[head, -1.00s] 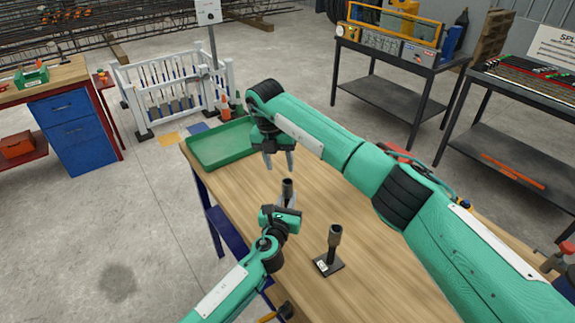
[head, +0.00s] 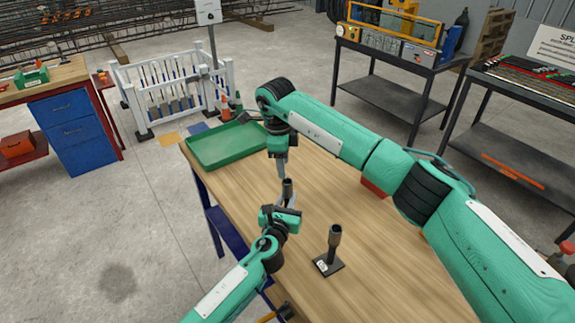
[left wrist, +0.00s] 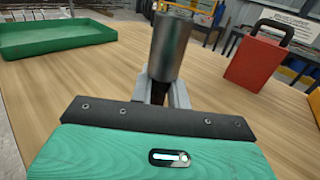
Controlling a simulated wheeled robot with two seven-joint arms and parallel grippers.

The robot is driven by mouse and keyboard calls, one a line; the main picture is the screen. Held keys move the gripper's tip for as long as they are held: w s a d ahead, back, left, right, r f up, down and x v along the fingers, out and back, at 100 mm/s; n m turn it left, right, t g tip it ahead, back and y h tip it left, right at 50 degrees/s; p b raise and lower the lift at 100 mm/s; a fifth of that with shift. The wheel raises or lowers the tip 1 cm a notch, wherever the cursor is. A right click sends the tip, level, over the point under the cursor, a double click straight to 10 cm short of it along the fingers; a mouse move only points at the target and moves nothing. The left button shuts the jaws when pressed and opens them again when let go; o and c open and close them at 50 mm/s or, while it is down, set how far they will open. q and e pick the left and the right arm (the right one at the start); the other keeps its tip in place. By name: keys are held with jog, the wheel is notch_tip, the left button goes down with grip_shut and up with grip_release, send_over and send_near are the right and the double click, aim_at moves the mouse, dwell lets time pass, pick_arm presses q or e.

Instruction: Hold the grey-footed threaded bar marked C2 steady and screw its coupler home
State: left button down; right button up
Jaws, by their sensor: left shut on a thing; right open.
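A dark cylindrical coupler (head: 288,185) stands upright on top of a threaded bar in the head view. In the left wrist view the coupler (left wrist: 171,46) is large, with a short dark stretch of bar (left wrist: 157,92) below it. My left gripper (head: 290,202) is shut on this bar below the coupler. The bar's foot and mark are hidden. My right gripper (head: 282,172) points down just above the coupler, open, with its fingers seen nearly edge-on. A second bar with a coupler (head: 334,238) stands on a dark square foot with a small unreadable label to the right.
A green tray (head: 220,150) lies at the far left of the wooden bench (head: 340,215). A red box with a black handle (left wrist: 258,62) stands on the bench, mostly hidden behind my right arm in the head view. Bare bench top surrounds the second bar.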

aim_at(287, 188)
jog(key=n, duration=1.1)
jog(key=shift+s+d+r+n, duration=0.1)
jog(key=shift+s+d+n, duration=0.2)
jog(key=shift+s+d, duration=0.1)
jog(key=n, duration=0.5)
jog(key=shift+s+d+y, duration=0.1)
jog(key=shift+s+y, duration=0.15)
jog(key=shift+y, duration=0.05)
jog(key=n, duration=0.5)
jog(key=shift+s+d, duration=0.1)
jog(key=shift+s, duration=0.15)
jog(key=shift+f, duration=4.05)
